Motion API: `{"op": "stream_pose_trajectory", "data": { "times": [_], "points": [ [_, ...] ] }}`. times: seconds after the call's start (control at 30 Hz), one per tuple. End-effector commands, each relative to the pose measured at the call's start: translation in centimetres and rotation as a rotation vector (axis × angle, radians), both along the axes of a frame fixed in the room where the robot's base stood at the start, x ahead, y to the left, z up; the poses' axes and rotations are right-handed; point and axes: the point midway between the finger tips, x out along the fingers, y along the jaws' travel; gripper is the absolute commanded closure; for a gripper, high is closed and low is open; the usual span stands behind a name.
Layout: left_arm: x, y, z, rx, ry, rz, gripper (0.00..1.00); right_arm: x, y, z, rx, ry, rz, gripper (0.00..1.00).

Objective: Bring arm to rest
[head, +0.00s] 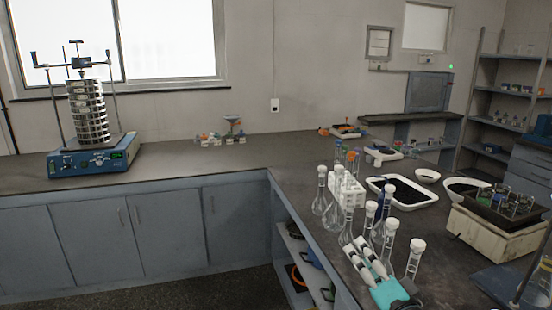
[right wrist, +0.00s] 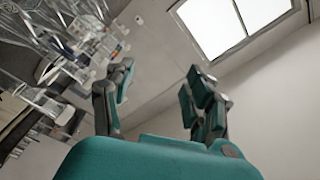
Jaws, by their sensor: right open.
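My right gripper (head: 356,248) comes in from the bottom of the head view, teal with dark and white fingers. It appears in front of the glass flasks, over the right bench; whether it touches any is unclear. In the right wrist view its two fingers (right wrist: 160,85) stand apart with nothing between them. The sieve shaker, a blue base (head: 95,158) with a stack of metal sieves (head: 88,112) clamped between rods, stands on the far left bench, well away from the gripper. My left gripper is not in view.
Several stoppered flasks (head: 333,217) and a white tube rack (head: 347,187) crowd the bench around the gripper. A white tray (head: 402,204) and a beige device (head: 500,235) stand to the right. The left bench top (head: 200,160) is mostly clear. Open shelves (head: 300,262) lie below.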

Motion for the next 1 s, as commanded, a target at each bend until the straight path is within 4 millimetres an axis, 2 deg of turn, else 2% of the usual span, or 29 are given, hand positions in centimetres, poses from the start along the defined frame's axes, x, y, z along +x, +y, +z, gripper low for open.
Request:
{"op": "stream_pose_trajectory", "data": {
  "times": [0.03,0.1,0.17,0.2,0.3,0.4,0.5,0.8,1.0],
  "points": [
    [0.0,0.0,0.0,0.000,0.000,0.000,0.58,-1.7,0.5,-3.9,-0.120,0.098,0.019,0.45],
    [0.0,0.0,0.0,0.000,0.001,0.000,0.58,-4.3,1.0,-8.6,-0.283,0.227,0.053,0.45],
    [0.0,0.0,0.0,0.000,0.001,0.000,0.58,-6.9,1.1,-12.4,-0.416,0.335,0.092,0.45],
    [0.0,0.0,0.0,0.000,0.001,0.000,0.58,-8.8,1.1,-14.7,-0.501,0.405,0.121,0.45],
    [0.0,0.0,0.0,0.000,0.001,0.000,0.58,-13.6,0.6,-19.3,-0.683,0.561,0.198,0.45],
    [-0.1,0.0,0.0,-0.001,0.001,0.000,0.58,-17.8,0.0,-22.3,-0.818,0.681,0.273,0.45],
    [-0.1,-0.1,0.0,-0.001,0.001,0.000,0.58,-21.5,-0.6,-24.4,-0.921,0.779,0.341,0.45],
    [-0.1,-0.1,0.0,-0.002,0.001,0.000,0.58,-31.1,-2.7,-27.6,-1.144,1.015,0.535,0.45],
    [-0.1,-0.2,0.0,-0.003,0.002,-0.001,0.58,-29.7,-2.4,-32.8,-1.142,1.031,0.548,0.45]
  ]
}}
